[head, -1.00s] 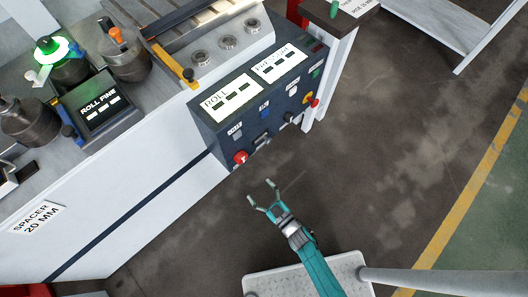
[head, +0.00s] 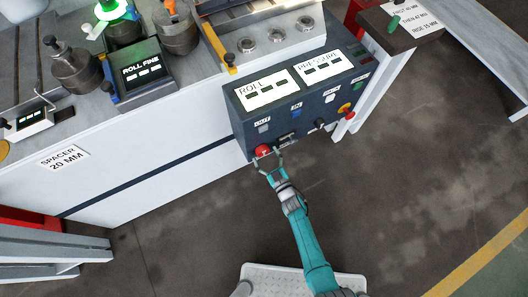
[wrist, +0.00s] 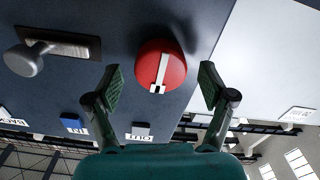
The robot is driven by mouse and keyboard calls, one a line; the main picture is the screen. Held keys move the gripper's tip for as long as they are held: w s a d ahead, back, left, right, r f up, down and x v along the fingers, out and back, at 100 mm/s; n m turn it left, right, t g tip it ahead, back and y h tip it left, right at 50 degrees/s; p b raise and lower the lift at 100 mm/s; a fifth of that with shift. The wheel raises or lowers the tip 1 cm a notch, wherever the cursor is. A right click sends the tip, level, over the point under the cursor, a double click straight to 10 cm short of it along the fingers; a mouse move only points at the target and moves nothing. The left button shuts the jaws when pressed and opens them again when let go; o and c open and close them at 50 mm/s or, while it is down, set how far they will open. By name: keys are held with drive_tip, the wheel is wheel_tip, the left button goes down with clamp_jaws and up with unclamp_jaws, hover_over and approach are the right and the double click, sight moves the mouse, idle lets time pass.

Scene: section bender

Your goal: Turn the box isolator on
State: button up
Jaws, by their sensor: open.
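A round red rotary knob (head: 263,150) sits low at the left end of the dark control box (head: 238,122); it looks like the box isolator, though I read no label for it. In the wrist view the red knob (wrist: 174,76) has a white bar running nearly up and down, with a dark mark at its lower end. My gripper (head: 268,158) is open at the knob. In the wrist view my gripper's (wrist: 161,86) two fingers stand either side of the knob with gaps, not visibly touching it.
A lever (wrist: 28,60) sticks out from a slot beside the knob. The box also carries OUT and IN buttons, a red-and-yellow knob (head: 344,108) and ROLL and PRESSURE displays. A white machine body (head: 180,176) lies left; open floor (head: 400,170) lies right.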

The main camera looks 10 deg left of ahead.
drive_tip(key=shift+x, duration=0.95)
drive_tip(key=c, duration=1.2)
drive_tip(key=shift+o, duration=0.2)
